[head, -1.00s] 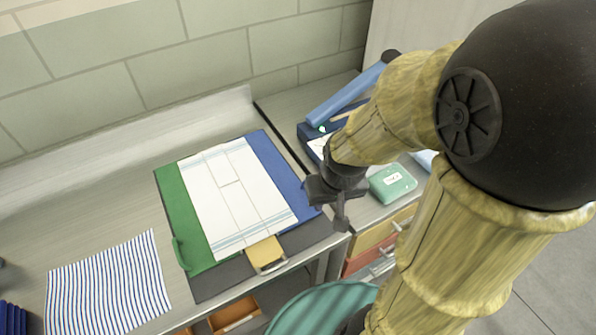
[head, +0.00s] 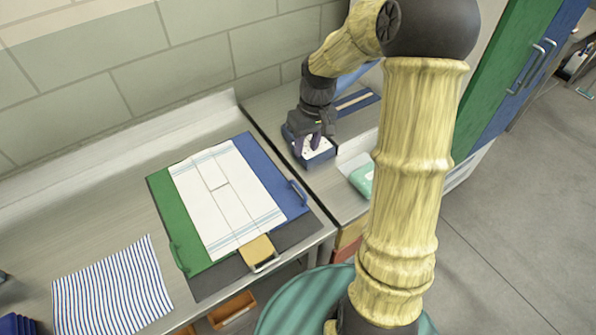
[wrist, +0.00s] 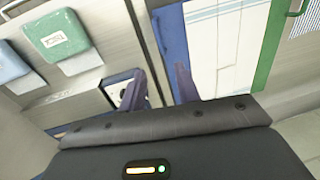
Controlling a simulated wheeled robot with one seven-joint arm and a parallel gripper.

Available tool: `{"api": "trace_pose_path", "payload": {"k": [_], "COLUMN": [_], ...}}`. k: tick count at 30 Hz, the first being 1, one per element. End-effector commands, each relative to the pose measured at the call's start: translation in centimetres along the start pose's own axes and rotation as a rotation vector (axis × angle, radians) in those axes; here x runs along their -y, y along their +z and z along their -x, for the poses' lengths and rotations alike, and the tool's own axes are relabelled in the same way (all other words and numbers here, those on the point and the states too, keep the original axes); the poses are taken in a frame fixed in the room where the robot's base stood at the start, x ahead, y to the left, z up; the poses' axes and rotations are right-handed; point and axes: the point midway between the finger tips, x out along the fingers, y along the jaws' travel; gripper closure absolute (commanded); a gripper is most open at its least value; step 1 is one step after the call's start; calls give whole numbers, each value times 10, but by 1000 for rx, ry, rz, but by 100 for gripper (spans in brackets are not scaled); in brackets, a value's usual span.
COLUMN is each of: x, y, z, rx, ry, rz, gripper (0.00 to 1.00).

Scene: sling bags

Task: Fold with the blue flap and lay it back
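The folding board lies on the counter with a green flap (head: 178,222) on the left, a blue flap (head: 266,170) on the right and a yellow flap (head: 257,250) at the front. All look flat. A white cloth with blue stripes (head: 222,190) lies spread over the board's middle and partly over the side flaps. The blue flap has a blue handle (head: 298,193) at its right edge.
A blue-striped cloth (head: 112,287) lies flat at the left. A gap separates the two counters. A teal round surface (head: 300,300) is in front.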

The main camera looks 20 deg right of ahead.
Motion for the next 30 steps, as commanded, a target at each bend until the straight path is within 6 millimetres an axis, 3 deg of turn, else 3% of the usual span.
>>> {"api": "trace_pose_path", "payload": {"k": [5,17,23,30], "x": [-15,-15,-14,-10], "y": [-19,-20,-20,-19], "z": [12,9,-7,-47], "rx": [12,13,16,18], "ry": [-61,-64,-65,-67], "rz": [35,42,42,42], "gripper": [68,68,68,68]}}
